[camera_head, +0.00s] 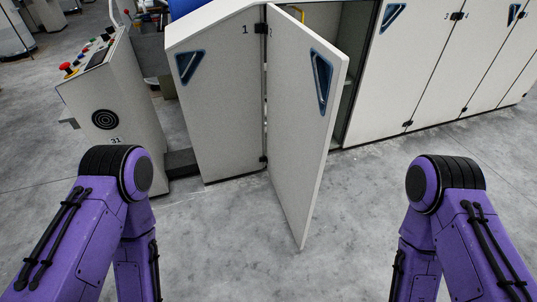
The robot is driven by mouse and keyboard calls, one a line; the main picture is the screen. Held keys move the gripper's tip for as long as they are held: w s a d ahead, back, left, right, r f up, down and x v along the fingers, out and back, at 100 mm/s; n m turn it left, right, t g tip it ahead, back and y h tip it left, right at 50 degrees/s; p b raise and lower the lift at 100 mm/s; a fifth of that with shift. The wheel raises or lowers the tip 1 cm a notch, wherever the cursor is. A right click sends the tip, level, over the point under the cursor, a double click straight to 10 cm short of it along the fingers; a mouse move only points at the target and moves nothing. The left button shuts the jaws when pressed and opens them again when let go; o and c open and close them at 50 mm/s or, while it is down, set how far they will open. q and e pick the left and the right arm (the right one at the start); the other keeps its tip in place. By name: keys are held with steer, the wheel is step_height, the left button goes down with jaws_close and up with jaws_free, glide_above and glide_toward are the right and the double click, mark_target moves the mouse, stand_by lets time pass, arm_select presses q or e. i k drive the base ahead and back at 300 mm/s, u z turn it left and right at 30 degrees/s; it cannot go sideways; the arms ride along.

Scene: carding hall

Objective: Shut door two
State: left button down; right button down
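Door two (300,120) is a pale grey panel standing ajar, swung out toward me over the floor. Its hinges are at its left edge, beside the numbers 1 and 2. A dark blue triangular recessed handle (322,82) is near its upper right. The cabinet opening (341,60) shows behind it, partly hidden by the door. My two purple arms come in from the lower left and lower right, with their forearms pointing down. Both grippers are out of view below the picture. Neither visible arm part touches the door.
Door one (215,100) is shut to the left. More shut doors (405,70) run off to the right. A control console (110,95) with coloured buttons, marked 31, stands at the left. The grey floor (345,215) is clear between my arms.

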mark_target(307, 75)
steer(key=u, duration=0.05)
steer(key=i, duration=1)
